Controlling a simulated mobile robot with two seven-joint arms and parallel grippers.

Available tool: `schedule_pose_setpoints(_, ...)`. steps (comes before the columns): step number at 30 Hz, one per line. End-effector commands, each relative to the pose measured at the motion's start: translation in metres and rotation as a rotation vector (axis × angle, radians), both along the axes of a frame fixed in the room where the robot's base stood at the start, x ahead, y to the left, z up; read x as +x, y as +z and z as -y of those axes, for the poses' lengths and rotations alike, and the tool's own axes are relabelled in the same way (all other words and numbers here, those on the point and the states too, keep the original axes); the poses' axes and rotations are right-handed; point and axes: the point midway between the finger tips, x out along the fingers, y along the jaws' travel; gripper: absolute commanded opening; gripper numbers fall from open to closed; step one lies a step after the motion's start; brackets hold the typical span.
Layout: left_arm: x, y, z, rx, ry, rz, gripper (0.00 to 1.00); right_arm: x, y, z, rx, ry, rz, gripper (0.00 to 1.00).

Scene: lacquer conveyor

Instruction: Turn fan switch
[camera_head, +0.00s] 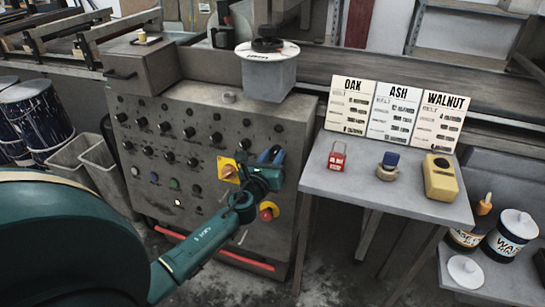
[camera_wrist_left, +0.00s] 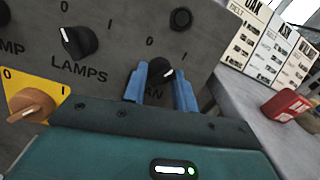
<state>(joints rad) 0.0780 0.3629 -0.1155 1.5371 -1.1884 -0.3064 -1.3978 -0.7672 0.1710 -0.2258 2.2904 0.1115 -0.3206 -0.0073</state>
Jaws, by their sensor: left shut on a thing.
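The fan switch (camera_wrist_left: 160,74) is a round black knob with a white pointer mark on the grey control panel (camera_head: 215,115). Its label is partly covered, with "AN" showing. A 0 stands to its upper left and a 1 to its upper right; the white mark lies toward the 1 side. My left gripper (camera_head: 271,154) is at the right part of the panel. In the left wrist view its two blue fingers (camera_wrist_left: 161,82) stand on either side of the knob and are shut on it. The knob is hidden behind the gripper in the head view. My right gripper is out of view.
A black LAMPS knob (camera_wrist_left: 79,42) sits left of the fan switch. An orange knob on a yellow plate (camera_head: 228,169) and a red button (camera_head: 268,211) are close to the gripper. A grey side table (camera_head: 350,190) with a red padlock (camera_head: 337,158) stands right of the panel.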

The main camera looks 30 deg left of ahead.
Motion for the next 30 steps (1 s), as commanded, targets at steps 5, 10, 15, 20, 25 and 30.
schedule_pose_setpoints(5,0.0,-0.0013,0.0007,-0.082,0.015,0.019,0.05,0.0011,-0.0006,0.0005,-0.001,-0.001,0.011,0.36)
schedule_pose_setpoints(10,0.0002,-0.0014,0.0016,-0.208,0.038,0.05,0.05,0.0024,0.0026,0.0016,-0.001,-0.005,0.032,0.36)
schedule_pose_setpoints(15,0.0004,-0.001,0.0025,-0.362,0.068,0.087,0.05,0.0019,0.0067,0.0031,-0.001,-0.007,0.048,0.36)
schedule_pose_setpoints(20,0.0007,-0.0005,0.0033,-0.507,0.095,0.121,0.05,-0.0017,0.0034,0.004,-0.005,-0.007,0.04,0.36)
schedule_pose_setpoints(25,0.001,0.0005,0.0035,-0.656,0.123,0.158,0.05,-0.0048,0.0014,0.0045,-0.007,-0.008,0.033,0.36)
schedule_pose_setpoints(30,0.0012,0.0015,0.0043,-0.783,0.146,0.189,0.05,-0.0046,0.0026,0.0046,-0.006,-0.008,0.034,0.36)
